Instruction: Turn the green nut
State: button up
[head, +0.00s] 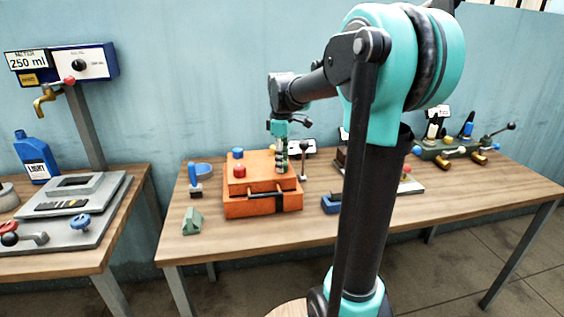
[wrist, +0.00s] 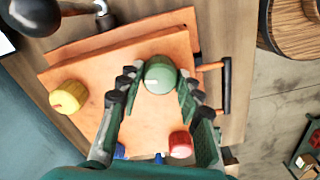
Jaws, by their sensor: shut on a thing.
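The green nut (wrist: 160,74) sits on top of the orange box (wrist: 115,70), near its edge, and has a pale mark on its top. My gripper (wrist: 160,85) points down at the box, with its two fingers shut on the sides of the green nut. In the head view my gripper (head: 281,160) is over the back right part of the orange box (head: 262,197), and the green nut is hidden there behind the fingers.
On the box are a red nut (wrist: 181,144), a yellow nut (wrist: 68,97) and a blue nut (head: 238,153). A dark handle (head: 264,195) is on the box's front. A lever with a dark knob (wrist: 36,14) stands close beside the box. Bare tabletop (head: 300,228) lies in front.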

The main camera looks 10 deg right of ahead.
jog(key=shift+n, duration=1.5)
jog(key=o, duration=1.2)
jog(key=shift+c, duration=0.2)
jog(key=shift+r, duration=0.15)
notch_tip(320, 180, up, 12)
